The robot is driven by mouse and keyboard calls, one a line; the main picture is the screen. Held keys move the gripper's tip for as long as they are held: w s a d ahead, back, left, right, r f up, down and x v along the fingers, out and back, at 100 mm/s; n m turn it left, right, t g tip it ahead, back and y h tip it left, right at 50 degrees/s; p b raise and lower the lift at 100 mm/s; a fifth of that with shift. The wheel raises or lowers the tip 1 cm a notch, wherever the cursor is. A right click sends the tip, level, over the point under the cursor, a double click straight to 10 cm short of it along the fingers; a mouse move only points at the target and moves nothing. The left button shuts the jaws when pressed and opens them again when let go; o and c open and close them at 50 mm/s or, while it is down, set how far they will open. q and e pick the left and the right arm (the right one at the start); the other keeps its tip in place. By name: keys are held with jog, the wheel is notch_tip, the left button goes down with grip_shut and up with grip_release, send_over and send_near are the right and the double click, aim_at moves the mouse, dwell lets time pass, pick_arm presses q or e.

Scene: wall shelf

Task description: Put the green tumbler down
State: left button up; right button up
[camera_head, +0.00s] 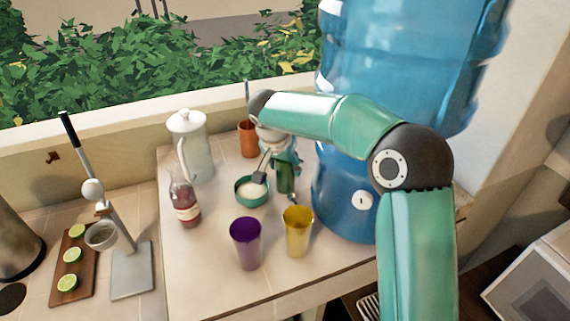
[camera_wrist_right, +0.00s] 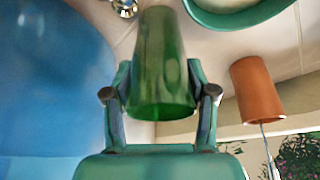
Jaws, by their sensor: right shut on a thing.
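The green tumbler (camera_head: 285,178) is in my right gripper (camera_head: 283,169), beside the blue water bottle in the head view. In the right wrist view the green tumbler (camera_wrist_right: 162,70) stands between the two fingers of the right gripper (camera_wrist_right: 162,98), which are shut on its sides. The tumbler is close to the counter (camera_head: 210,275); I cannot tell whether its base touches it. My left gripper is not in view.
A yellow tumbler (camera_head: 298,232) and a purple tumbler (camera_head: 246,243) stand in front. A green bowl of white grains (camera_head: 252,191) is to the left, an orange tumbler (camera_head: 247,139) behind. The large blue water bottle (camera_head: 400,75) stands close on the right.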

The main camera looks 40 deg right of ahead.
jog(key=shift+f, duration=0.15)
jog(key=o, duration=1.3)
